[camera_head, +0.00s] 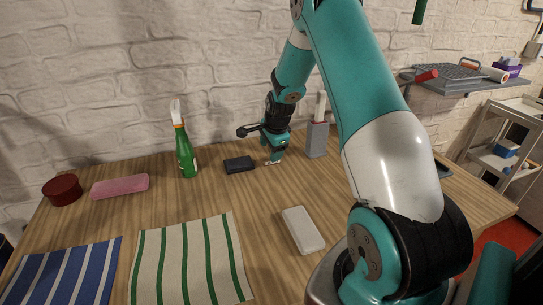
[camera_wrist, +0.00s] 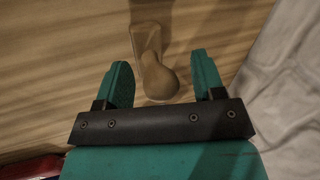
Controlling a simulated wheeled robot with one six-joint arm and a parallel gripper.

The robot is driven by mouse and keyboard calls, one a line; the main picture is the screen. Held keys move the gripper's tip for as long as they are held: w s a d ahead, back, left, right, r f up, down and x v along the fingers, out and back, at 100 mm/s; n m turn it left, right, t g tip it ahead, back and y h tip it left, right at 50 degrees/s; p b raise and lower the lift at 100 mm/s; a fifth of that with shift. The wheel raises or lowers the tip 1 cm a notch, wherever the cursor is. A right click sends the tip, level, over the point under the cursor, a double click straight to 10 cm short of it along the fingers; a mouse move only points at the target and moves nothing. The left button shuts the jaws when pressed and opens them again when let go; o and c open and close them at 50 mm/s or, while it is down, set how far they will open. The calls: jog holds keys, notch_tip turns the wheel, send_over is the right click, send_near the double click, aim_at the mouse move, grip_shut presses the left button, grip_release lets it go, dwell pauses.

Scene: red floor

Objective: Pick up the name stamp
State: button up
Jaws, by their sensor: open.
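The name stamp appears to be the small wooden piece with a rounded knob handle (camera_wrist: 158,76) in the wrist view. It is on the wooden table, between the two teal fingers of my gripper (camera_wrist: 162,58). The fingers are apart, with a visible gap on each side of the knob. In the head view my gripper (camera_head: 275,157) points down close to the tabletop near the wall. The stamp is mostly hidden there by the gripper.
A black box (camera_head: 238,164) lies just left of my gripper, and a grey holder (camera_head: 317,139) stands to its right. A green bottle (camera_head: 185,155), pink block (camera_head: 120,187) and dark red round box (camera_head: 63,190) are farther left. A white block (camera_head: 302,230) lies in front.

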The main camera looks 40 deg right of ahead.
jog(key=c, duration=1)
jog(key=shift+r, duration=0.1)
notch_tip(320, 180, up, 20)
jog(key=shift+f+b, duration=0.1)
jog(key=shift+b, duration=0.6)
jog(key=shift+o, duration=0.2)
